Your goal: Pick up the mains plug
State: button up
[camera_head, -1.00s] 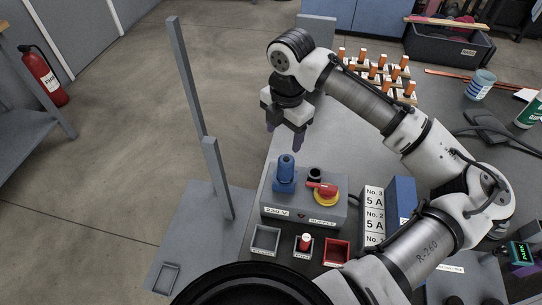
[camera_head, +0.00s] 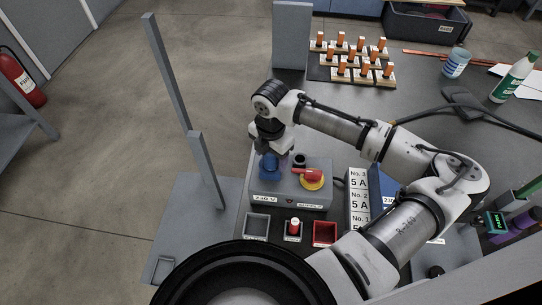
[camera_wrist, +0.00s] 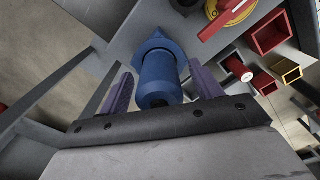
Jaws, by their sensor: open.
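The mains plug (camera_wrist: 158,78) is a blue cylinder standing upright on top of the grey supply box (camera_head: 300,200). In the head view the plug (camera_head: 270,166) is partly hidden by my gripper (camera_head: 270,151) just above it. In the wrist view my gripper (camera_wrist: 161,88) is open, with one purple finger on each side of the plug. A gap seems to show on both sides, and I cannot tell whether either finger touches it.
A red and yellow rotary switch (camera_head: 312,178) sits on the box right of the plug. Small trays, including a red one (camera_head: 325,233), stand in front. A tall grey post (camera_head: 168,75) rises at left. Orange-topped pieces (camera_head: 350,55) stand behind.

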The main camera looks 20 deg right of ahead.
jog(key=shift+f, duration=0.8)
jog(key=c, duration=1.2)
jog(key=shift+r, duration=0.15)
notch_tip(320, 180, up, 20)
jog(key=b, duration=0.2)
jog(key=shift+f+b, duration=0.25)
jog(key=shift+b, duration=0.1)
